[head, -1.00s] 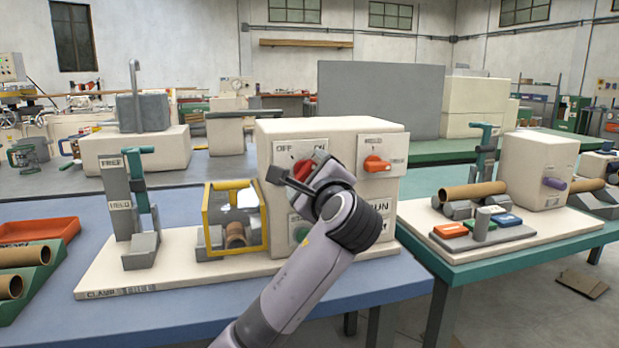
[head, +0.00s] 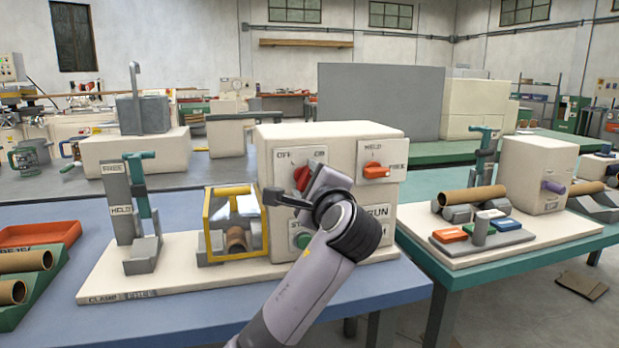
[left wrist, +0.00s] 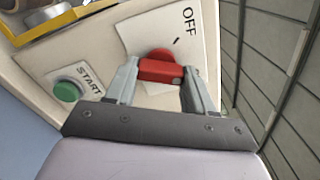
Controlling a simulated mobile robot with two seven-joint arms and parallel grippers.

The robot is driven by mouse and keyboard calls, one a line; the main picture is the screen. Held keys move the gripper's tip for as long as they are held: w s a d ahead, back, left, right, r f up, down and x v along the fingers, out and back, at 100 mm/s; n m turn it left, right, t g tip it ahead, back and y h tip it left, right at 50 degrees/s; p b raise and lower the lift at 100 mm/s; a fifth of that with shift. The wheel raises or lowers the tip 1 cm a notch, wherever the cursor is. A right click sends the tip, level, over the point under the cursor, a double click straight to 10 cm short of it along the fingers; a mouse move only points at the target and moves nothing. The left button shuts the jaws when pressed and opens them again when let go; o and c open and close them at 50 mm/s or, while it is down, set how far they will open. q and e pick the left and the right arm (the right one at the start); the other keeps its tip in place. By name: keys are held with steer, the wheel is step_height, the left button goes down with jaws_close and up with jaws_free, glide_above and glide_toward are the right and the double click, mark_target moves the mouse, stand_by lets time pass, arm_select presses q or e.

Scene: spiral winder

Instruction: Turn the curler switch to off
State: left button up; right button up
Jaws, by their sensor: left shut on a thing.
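In the left wrist view the red knob (left wrist: 160,71) sits between the two grey fingers, below the OFF label (left wrist: 188,20). My left gripper (left wrist: 160,84) is shut on it; in the head view the gripper (head: 304,188) partly covers the knob. I cannot tell exactly where the knob points. My right gripper is not in view.
The green START button (head: 303,240) is below the red knob. A yellow-framed guard (head: 212,222) stands close on the left, and a clamp lever (head: 140,200) further left.

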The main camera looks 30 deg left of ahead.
arm_select(q)
steer(key=shift+n, duration=6.6)
steer(key=shift+d, duration=0.1)
steer(key=o, duration=1)
steer(key=shift+r, duration=0.1)
steer(key=shift+o, duration=0.2)
